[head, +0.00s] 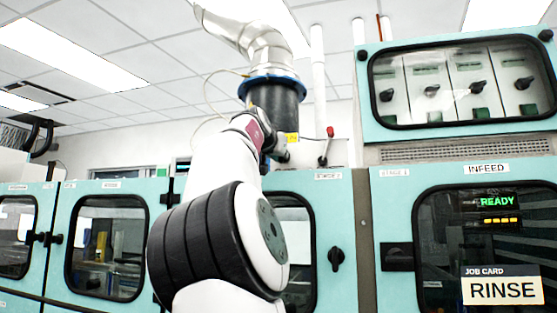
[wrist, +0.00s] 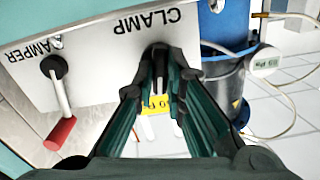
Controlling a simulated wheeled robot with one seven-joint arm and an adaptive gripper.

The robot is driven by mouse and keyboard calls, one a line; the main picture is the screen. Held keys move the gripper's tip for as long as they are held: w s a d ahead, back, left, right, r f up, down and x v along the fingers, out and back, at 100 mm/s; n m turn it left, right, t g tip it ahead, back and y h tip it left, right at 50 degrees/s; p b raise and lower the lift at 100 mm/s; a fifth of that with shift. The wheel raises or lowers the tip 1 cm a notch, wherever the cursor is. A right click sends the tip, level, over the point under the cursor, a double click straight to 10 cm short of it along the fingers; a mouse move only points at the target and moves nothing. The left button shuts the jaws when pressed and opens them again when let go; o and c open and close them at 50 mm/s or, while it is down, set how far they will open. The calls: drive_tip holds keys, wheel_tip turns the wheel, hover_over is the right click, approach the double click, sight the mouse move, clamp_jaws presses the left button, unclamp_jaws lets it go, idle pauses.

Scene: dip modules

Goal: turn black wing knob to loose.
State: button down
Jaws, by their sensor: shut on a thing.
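The black wing knob (wrist: 160,60) is at the top middle of the wrist view, on a pale panel beside the upside-down word CLAMP. My gripper (wrist: 160,85) reaches up to it from below, with one dark green finger on each side, shut on it. The fingertips cover part of the knob, so its exact turn angle is hard to tell. In the head view my gripper (head: 279,150) is small and dark beside the duct, and I cannot make out the knob there.
A damper lever with a red grip (wrist: 60,132) is left of my gripper in the wrist view. A blue-collared dark duct (wrist: 222,78) with a cable and small gauge (wrist: 265,62) stands close on the right. Teal cabinets (head: 375,180) line the head view.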

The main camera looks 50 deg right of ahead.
drive_tip(key=shift+m+b, duration=0.45)
drive_tip(key=shift+m, duration=1.55)
drive_tip(key=c, duration=1.6)
unclamp_jaws()
drive_tip(key=shift+c, duration=0.2)
drive_tip(key=v, duration=1.2)
